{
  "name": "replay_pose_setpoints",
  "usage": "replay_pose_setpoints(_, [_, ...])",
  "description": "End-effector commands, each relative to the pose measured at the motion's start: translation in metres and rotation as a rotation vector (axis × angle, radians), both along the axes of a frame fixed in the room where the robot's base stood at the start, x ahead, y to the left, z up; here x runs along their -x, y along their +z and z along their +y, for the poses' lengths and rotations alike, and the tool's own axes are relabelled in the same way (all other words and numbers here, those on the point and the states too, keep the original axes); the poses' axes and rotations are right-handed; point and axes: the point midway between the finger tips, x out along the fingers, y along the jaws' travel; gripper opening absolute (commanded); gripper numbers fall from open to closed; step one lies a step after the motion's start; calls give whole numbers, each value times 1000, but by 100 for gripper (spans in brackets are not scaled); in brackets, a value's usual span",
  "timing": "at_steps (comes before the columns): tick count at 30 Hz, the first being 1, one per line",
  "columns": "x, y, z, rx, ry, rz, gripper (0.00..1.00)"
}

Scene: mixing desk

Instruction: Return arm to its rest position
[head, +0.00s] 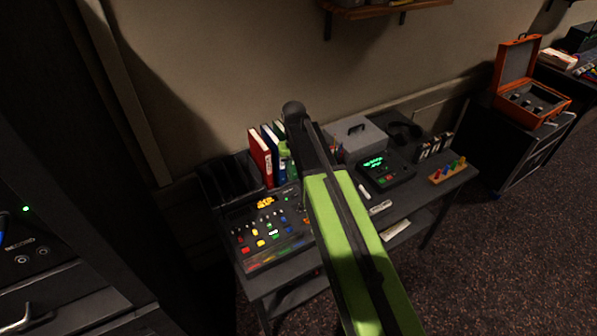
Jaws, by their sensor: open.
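My arm reaches up from the lower right of the head view, a green link ending in a dark section with a rounded end. It stands in front of the mixing desk (292,262) and hides part of its middle. I see no gripper fingers at or near the arm's end, and nothing held.
A mixer (268,236) with lit buttons is on the left of the desk. A red binder (260,157), a grey box (356,138), a green-display device (387,170) and a peg block (447,171) stand along it. An open orange case (530,95) is at right. A wall shelf (385,11) hangs above.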

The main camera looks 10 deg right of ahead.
Motion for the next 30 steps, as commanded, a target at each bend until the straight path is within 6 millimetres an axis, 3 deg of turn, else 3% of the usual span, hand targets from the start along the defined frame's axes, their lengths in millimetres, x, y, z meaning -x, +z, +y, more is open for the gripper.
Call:
replay_pose_setpoints(9, [0,3,0,0,0,0,41])
replay_pose_setpoints(12, [2,-8,-4,0,-6,0,41])
replay_pose_setpoints(18, [73,-29,-11,-14,-15,0,41])
replay_pose_setpoints(24, [139,-34,-11,-37,-2,-2,41])
replay_pose_setpoints(30, [148,-33,-9,-46,15,-2,41])
